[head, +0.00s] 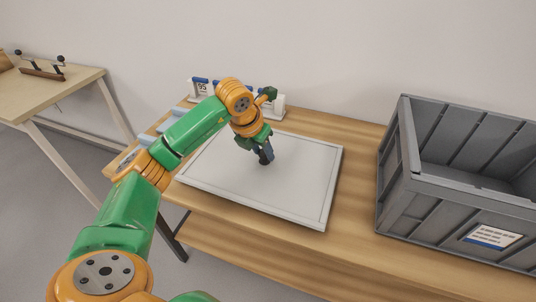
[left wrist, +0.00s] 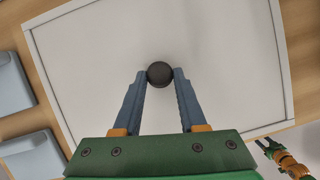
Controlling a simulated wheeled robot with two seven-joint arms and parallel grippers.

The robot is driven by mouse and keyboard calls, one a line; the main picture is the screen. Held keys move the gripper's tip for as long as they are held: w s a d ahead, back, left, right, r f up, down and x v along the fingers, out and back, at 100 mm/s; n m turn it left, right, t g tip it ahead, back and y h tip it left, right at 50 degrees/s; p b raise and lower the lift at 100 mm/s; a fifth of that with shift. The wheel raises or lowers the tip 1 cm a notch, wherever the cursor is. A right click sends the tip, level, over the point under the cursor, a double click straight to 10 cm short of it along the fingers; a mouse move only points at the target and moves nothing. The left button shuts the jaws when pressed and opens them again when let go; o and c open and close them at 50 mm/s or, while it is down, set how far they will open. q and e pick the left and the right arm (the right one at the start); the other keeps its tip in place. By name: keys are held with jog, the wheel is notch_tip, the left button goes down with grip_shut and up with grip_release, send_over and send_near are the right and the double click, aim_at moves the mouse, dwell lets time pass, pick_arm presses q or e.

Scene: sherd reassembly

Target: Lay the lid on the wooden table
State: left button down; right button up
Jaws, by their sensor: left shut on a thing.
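The lid (head: 300,180) is a flat pale grey panel with a raised rim and a dark round knob. It lies level at the top of the wooden table (head: 356,165); I cannot tell whether it touches the wood or hangs just above it. My left gripper (head: 265,157) points down over the lid's middle and is shut on the knob. In the left wrist view the knob (left wrist: 160,74) sits between the fingertips (left wrist: 159,80), with the lid (left wrist: 225,60) spread around it. My right gripper (left wrist: 267,146) shows small at the lower right there; its jaw state is unclear.
A grey crate (head: 400,190) stands on the table to the right, with bare wood between it and the lid. Pale blue-grey blocks (left wrist: 12,82) sit beside the lid's left edge. A white item with a number card (head: 202,87) stands behind. Another table (head: 70,82) is at far left.

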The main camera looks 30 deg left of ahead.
pick_arm(q)
jog(key=shift+f, duration=0.6)
jog(key=shift+s, duration=0.1)
jog(key=shift+c, duration=2.3)
grip_release()
jog(key=p+v, duration=0.1)
jog(key=v, duration=1.1)
